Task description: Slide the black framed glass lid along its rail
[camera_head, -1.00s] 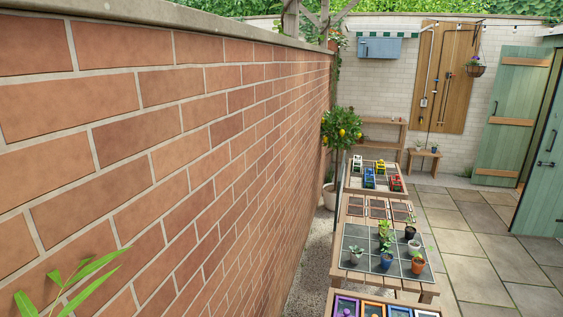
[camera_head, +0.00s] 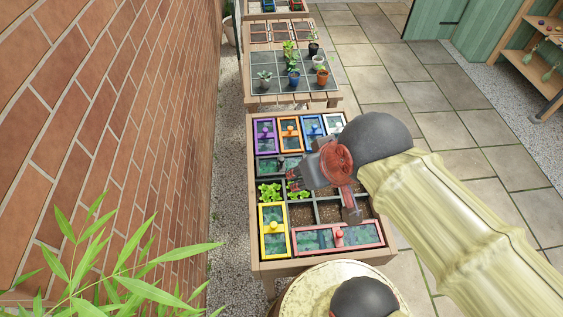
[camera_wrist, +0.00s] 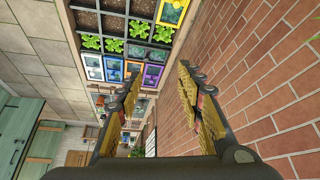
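The black framed glass lid (camera_head: 269,167) lies on the planter table, just below the purple lid. Part of its right side is hidden by my gripper in the head view. In the wrist view, the black framed lid (camera_wrist: 148,53) shows between the green plants and the purple lid. My gripper (camera_head: 322,196) hangs over the middle of the table in the head view. In the wrist view, the fingers of my gripper (camera_wrist: 160,80) are spread wide with nothing between them. They appear apart from the lid.
Purple (camera_head: 265,135), orange (camera_head: 289,132), blue (camera_head: 311,127) and white framed lids line the far edge. A yellow lid (camera_head: 272,230) and a red lid (camera_head: 339,237) lie near. Leafy plants (camera_head: 270,193) sit below the black lid. The brick wall (camera_head: 130,130) stands left.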

